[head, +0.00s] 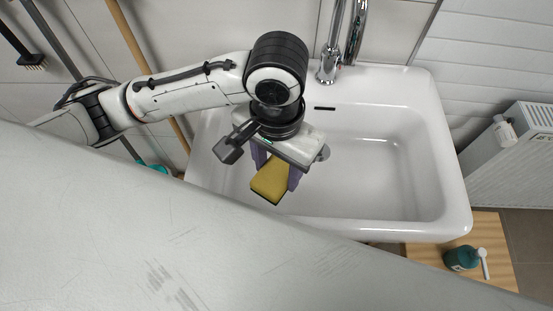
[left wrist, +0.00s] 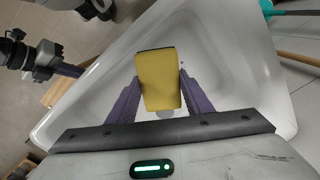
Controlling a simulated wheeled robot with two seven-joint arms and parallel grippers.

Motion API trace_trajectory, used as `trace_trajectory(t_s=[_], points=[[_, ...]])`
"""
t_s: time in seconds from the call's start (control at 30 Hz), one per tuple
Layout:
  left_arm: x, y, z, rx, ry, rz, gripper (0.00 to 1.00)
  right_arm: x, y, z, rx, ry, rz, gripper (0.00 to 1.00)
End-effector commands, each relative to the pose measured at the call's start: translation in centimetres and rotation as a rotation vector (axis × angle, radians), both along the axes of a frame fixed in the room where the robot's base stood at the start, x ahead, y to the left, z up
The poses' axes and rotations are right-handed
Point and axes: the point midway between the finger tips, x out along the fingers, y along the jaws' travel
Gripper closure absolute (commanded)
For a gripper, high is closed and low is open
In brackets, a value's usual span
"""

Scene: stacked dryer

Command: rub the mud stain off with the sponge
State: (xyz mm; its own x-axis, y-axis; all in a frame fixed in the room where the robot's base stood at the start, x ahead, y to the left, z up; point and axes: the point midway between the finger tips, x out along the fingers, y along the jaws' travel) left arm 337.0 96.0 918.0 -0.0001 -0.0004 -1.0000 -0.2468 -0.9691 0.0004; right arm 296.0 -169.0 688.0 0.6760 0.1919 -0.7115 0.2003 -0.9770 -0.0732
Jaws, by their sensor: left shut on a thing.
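A yellow sponge (head: 268,188) with a dark edge is held between the purple fingers of my left gripper (head: 277,172), over the left part of the white sink basin (head: 375,150). In the left wrist view the sponge (left wrist: 160,78) sticks out past the fingertips. I cannot tell whether it touches the basin. My right gripper (left wrist: 65,68) shows only in part at the upper left of the left wrist view, with a purple finger; its opening is unclear. I see no mud stain in either view.
A chrome tap (head: 328,66) stands behind the basin. A green soap bottle (head: 462,258) is on a wooden surface (head: 490,230) at the lower right, below a white radiator (head: 518,160). Long-handled tools lean on the wall at left. The right half of the basin is clear.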

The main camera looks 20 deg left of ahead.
Motion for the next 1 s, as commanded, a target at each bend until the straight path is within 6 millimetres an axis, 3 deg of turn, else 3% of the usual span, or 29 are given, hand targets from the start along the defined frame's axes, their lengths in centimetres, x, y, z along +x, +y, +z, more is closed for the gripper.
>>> trace_trajectory(t_s=[1.0], points=[[0.0, 0.1, -12.4, 0.001, 0.002, 0.001, 0.72, -0.1, 0.0, -0.2, 0.001, 0.003, -0.001, 1.0]])
